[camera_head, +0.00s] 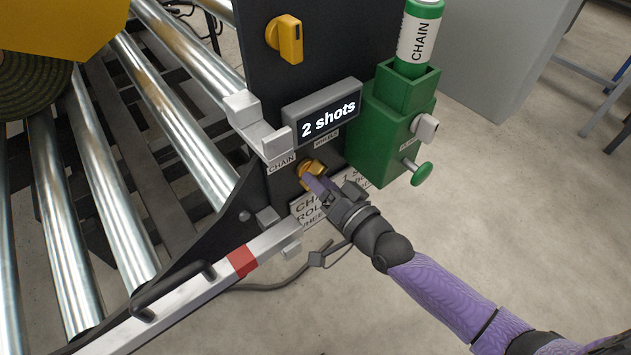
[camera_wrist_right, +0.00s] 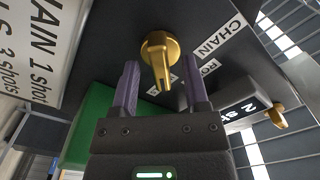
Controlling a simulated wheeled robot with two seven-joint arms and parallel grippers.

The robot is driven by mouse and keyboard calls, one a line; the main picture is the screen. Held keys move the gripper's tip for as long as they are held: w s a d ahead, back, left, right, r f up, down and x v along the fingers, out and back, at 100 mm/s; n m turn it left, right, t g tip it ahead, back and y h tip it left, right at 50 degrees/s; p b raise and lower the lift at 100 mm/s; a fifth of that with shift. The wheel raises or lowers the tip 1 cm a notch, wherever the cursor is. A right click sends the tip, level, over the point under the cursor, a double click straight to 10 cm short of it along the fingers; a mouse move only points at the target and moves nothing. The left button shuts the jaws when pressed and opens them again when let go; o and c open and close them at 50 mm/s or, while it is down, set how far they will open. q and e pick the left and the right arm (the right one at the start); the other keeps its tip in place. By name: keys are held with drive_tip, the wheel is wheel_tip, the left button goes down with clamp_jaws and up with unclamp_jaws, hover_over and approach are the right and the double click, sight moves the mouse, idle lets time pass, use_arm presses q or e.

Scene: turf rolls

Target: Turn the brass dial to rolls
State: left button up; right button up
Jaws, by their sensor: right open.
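The brass dial (camera_head: 309,167) sits on the black panel below the "2 shots" display, partly hidden by my right gripper. In the right wrist view the dial (camera_wrist_right: 159,52) shows a round base and a narrow grip bar. My right gripper (camera_wrist_right: 160,66) is open, with one purple finger on each side of the bar; I cannot tell whether either touches it. In the head view the right gripper (camera_head: 315,186) reaches the dial from the lower right. A CHAIN label (camera_head: 282,163) is left of the dial. A partly hidden label starting "RO" (camera_wrist_right: 208,66) shows in the wrist view. My left gripper is out of view.
The display (camera_head: 321,112) is above the dial, and a yellow knob (camera_head: 287,39) is higher up. A green dispenser (camera_head: 385,125) with a knob stands close on the right. A white bar with a red band (camera_head: 242,260) runs below left. Steel rollers (camera_head: 180,120) fill the left.

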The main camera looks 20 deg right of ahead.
drive_tip(key=shift+w+a, duration=0.2)
drive_tip(key=shift+w, duration=0.25)
drive_tip(key=shift+c, duration=0.5)
clamp_jaws()
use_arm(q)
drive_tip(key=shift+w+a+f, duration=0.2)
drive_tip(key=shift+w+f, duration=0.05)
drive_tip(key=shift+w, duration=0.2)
